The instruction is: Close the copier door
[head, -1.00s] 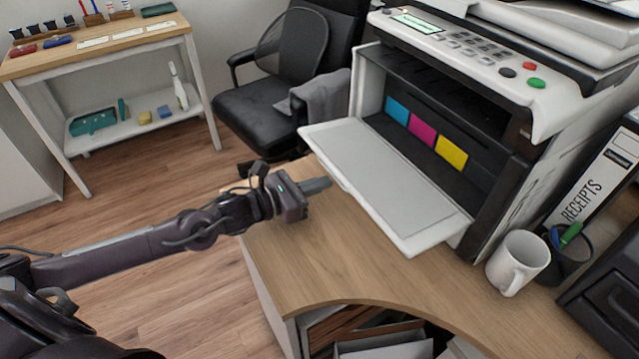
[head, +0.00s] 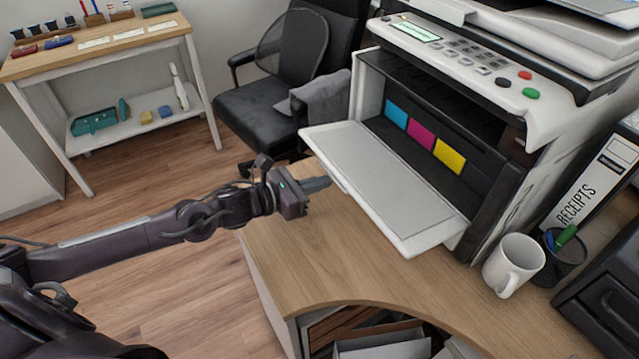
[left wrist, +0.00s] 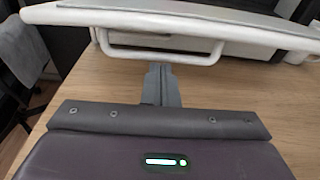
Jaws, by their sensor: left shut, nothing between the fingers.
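The copier (head: 560,100) stands on the wooden counter with its front door (head: 385,185) folded down and open, about level above the counter. Cyan, magenta and yellow patches show inside the opening. My left gripper (head: 328,183) is shut and empty, low over the counter beside the door's left outer edge. In the left wrist view, the shut fingers (left wrist: 158,84) point toward the door (left wrist: 190,20), whose handle bar (left wrist: 160,52) crosses just ahead of the tips. I cannot tell whether they touch. My right gripper is not in view.
A white mug (head: 513,264), a pen cup (head: 562,255) and a receipts binder (head: 598,185) stand right of the copier. An office chair (head: 280,85) is behind the counter's left edge. The counter (head: 310,260) in front of the door is bare.

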